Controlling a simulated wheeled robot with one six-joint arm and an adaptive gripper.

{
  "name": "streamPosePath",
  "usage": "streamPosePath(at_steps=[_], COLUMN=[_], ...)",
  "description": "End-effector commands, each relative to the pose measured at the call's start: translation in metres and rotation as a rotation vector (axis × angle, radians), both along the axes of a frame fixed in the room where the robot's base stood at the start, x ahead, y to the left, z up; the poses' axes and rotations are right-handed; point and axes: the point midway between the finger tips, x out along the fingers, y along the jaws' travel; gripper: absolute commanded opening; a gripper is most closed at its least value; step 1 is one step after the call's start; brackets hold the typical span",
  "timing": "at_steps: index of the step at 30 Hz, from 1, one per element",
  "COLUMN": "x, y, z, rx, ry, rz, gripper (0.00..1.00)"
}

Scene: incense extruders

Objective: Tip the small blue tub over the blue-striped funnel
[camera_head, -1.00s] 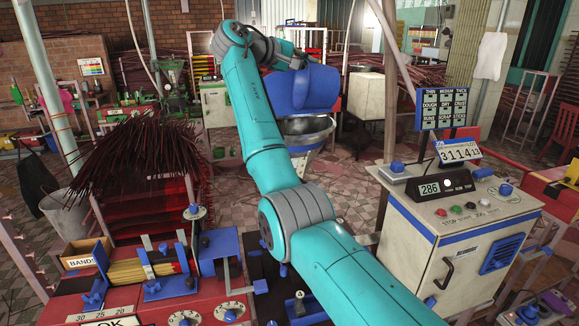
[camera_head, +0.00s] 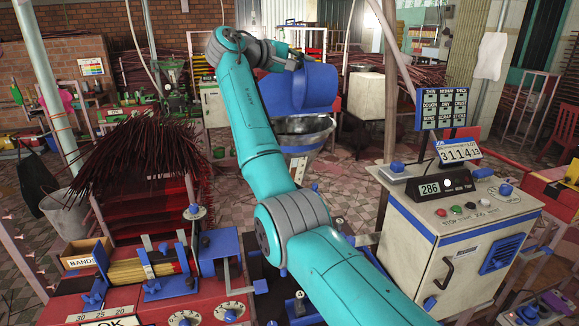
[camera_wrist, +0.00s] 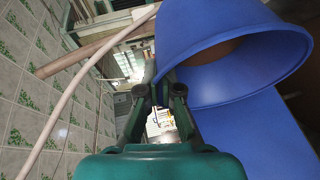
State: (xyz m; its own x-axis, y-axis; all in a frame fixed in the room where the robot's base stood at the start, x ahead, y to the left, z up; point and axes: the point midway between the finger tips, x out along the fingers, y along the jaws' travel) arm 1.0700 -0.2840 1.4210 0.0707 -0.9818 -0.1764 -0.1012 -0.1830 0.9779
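The small blue tub (camera_head: 308,88) is held tilted in the air above the blue-striped funnel, in the upper middle of the head view. The funnel (camera_head: 301,149) is a wide metal bowl with a blue band, and the tub hides part of its mouth. In the wrist view the tub (camera_wrist: 225,75) fills the right side, with brown material seen inside. My gripper (camera_wrist: 160,92) appears shut on the tub's rim, its fingers beside the blue wall. Whether anything falls into the funnel cannot be seen.
A white cabinet (camera_head: 440,245) with a display and buttons stands at the right. A red bench (camera_head: 150,300) with a band holder is at the front left. Dark red sticks (camera_head: 135,165) are piled behind it. A pole (camera_head: 390,110) rises right of the funnel.

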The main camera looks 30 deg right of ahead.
Motion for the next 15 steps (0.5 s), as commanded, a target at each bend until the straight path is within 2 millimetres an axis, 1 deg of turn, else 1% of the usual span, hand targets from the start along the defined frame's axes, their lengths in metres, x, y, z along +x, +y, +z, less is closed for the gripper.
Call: streamPosePath(at_steps=[7, 15], x=[0.000, -0.004], y=[0.001, -0.011], z=[0.001, -0.001], rx=[-0.011, 0.073], ry=[0.002, -0.029], rz=[-0.001, -0.001], gripper=[0.00, 0.00])
